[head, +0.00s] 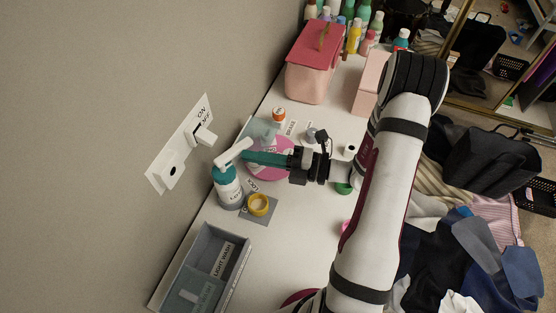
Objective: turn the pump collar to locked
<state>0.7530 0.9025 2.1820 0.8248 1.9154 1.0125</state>
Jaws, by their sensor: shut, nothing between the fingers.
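The pump bottle (229,189) stands upright on the white counter near the wall, with a pale label and a grey lower part. Its white pump head (233,152) has a nozzle angled across the top, and a teal collar (224,173) sits just below. My gripper (246,157) reaches in from the right with its teal fingers together and empty. The fingertips are close beside the pump head; I cannot tell whether they touch it. The collar's lock marks are too small to read, so its setting does not show.
A yellow ring (258,205) on a grey mat and a grey bin (183,288) lie in front. A pink disc (271,172) is under my gripper. An orange-capped bottle (279,115) and pink case (310,75) stand behind. A wall switch (204,136) is close to the pump.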

